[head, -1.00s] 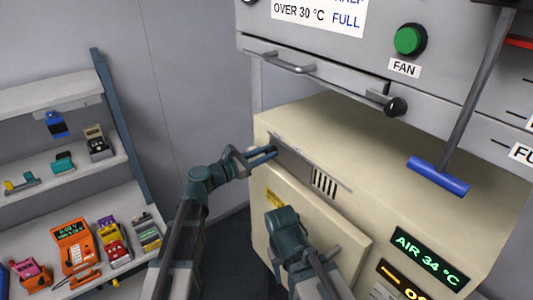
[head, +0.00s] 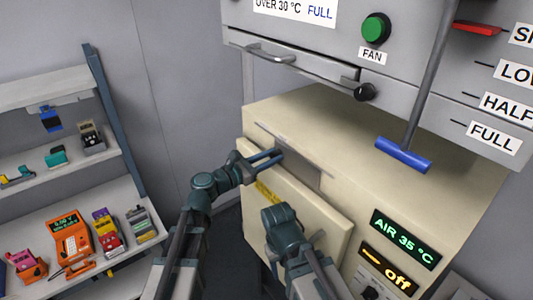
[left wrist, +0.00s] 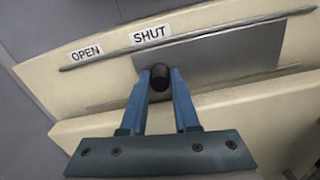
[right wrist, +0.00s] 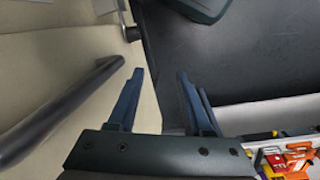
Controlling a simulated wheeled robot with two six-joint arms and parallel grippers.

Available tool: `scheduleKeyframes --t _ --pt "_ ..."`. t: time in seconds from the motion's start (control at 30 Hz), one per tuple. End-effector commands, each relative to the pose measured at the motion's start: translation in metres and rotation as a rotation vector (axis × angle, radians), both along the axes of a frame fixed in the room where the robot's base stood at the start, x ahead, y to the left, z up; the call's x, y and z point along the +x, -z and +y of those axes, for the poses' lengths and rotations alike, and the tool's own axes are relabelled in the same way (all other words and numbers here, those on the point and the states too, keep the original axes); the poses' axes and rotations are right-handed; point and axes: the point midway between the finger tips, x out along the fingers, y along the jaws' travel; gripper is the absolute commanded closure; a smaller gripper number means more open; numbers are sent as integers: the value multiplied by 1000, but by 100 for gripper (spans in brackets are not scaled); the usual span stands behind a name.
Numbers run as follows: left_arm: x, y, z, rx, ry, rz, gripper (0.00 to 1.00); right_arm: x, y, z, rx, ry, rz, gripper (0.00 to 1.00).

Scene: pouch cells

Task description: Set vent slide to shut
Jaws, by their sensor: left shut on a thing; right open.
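The vent slide is a grey plate (head: 302,170) in a rail along the cream cabinet's upper front; it also shows in the left wrist view (left wrist: 230,58). Its black knob (left wrist: 160,77) is between the fingers of my left gripper (left wrist: 160,74), which is shut on it. The knob sits below the SHUT label (left wrist: 151,35), right of the OPEN label (left wrist: 85,53). No vent slots show now. In the head view my left gripper (head: 279,156) reaches the plate from the left. My right gripper (right wrist: 158,75) is open and empty, beside a dark bar handle.
The cream cabinet (head: 350,140) has displays reading AIR 35 °C (head: 404,238) and off (head: 389,270). A grey hood (head: 310,50) with a green FAN button (head: 376,28) overhangs it. A blue-ended lever (head: 403,154) hangs at right. Shelves (head: 70,80) with small devices stand left.

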Motion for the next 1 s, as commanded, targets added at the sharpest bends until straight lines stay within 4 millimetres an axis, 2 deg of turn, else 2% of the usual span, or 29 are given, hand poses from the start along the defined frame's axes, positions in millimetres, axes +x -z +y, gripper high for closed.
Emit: scheduleKeyframes --t 0.23,0.27,0.4,0.77,0.87,1.0 --pt "-4 1 -3 3 11 0 100 0 0 0 0 0 0 50" --pt "-4 1 -3 3 11 0 66 0 0 0 0 0 0 50" --pt "-3 1 -2 3 9 0 40 0 0 0 0 0 0 50" --pt "-5 1 2 2 6 0 40 0 0 0 0 0 0 50" --pt "-12 1 11 2 5 0 40 0 0 0 0 0 0 50" --pt "-30 1 35 2 2 0 40 0 0 0 0 0 0 50"
